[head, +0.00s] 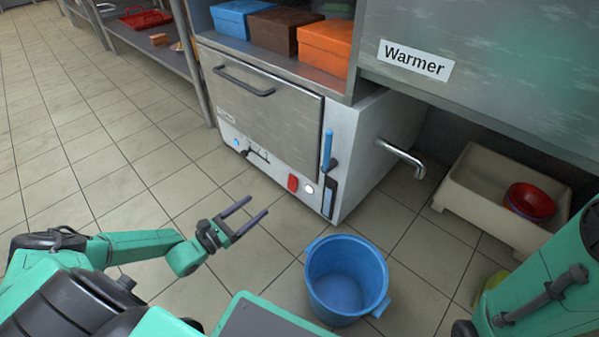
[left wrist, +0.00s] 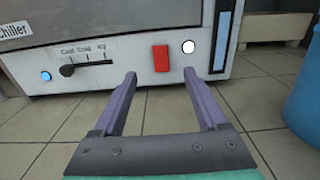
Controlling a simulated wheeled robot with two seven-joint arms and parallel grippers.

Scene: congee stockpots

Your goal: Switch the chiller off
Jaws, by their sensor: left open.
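The chiller (head: 268,110) is a grey and white box low under the counter, with a dark door handle along its top. On its lower front strip are a slider with a dark knob (left wrist: 67,70), a red switch (left wrist: 161,58), a white round light (left wrist: 188,47) and a blue light (left wrist: 45,76). The red switch also shows in the head view (head: 293,183). My left gripper (head: 258,207) is open and empty in front of that strip, apart from it. In the left wrist view its fingers (left wrist: 160,80) point toward the red switch, which appears between them. My right gripper is not in view.
A blue bucket (head: 346,280) stands on the tiled floor right of the chiller's front. A metal spout (head: 402,157) sticks out of the chiller's right side. A cream basin (head: 480,200) with red bowls (head: 531,201) is further right. Floor on the left is clear.

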